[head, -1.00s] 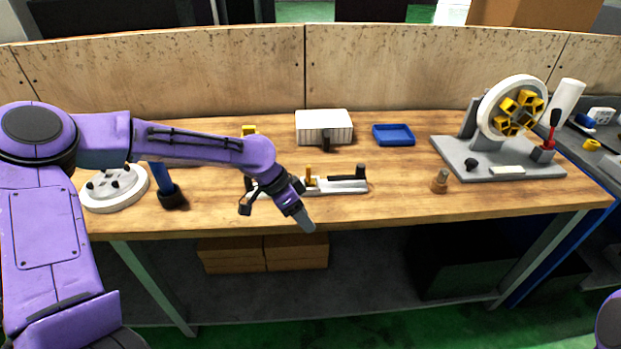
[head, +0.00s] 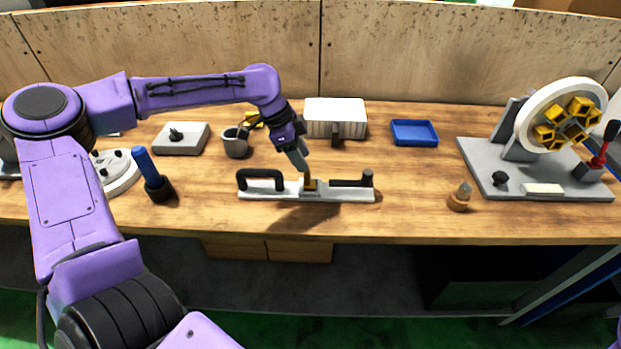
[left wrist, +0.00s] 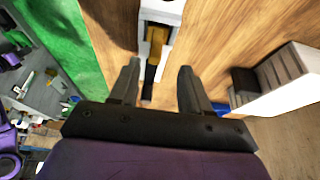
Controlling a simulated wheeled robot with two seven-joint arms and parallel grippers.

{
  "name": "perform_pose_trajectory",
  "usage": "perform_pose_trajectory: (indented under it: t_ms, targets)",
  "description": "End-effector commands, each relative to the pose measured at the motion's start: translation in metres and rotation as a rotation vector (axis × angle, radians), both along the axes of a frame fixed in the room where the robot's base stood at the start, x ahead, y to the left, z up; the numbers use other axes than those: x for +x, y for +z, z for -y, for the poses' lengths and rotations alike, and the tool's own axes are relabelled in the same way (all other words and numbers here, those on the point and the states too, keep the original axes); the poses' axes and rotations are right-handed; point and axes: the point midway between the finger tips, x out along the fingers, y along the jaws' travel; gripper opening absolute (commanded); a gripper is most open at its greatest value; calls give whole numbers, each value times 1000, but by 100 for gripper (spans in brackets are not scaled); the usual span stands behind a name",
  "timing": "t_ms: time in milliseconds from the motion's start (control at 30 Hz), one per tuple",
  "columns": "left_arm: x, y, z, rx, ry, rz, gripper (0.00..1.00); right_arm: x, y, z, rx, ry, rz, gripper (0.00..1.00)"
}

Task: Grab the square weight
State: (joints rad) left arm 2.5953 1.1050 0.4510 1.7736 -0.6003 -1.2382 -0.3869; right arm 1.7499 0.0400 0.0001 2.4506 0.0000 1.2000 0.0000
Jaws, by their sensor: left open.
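A grey square block with a dark knob on top, which looks like the square weight (head: 190,145), lies on the wooden bench at the back left in the head view. My left gripper (head: 303,166) is to the right of it, apart from it, above a long metal tool (head: 335,194) with black handles and a brass-coloured piece (head: 310,184). The left gripper is open and nothing shows between its fingers at the tips. In the left wrist view, the brass-coloured piece (left wrist: 157,40) shows beyond the fingertips (left wrist: 158,78). My right gripper is not in view.
A grey cup (head: 235,146) stands right of the block. A white ribbed box (head: 336,113) and a blue tray (head: 414,132) are behind the tool. A blue-handled brush (head: 150,173) stands at left, a wheel fixture (head: 560,118) at right. The bench between tray and fixture is clear.

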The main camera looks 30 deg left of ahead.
Motion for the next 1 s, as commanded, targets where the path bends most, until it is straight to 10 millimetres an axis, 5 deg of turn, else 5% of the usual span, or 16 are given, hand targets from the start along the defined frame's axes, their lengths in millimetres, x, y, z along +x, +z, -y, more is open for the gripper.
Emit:
perform_pose_trajectory:
  t_ms: [400,667,800,1000]
  targets:
    - [5,-57,23,1,1,-2,47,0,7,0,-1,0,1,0]
    - [6,-60,24,0,4,0,47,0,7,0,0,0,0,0]
    - [5,-60,24,0,4,0,1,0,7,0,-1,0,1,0]
    - [6,-60,24,0,4,2,0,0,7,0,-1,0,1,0]
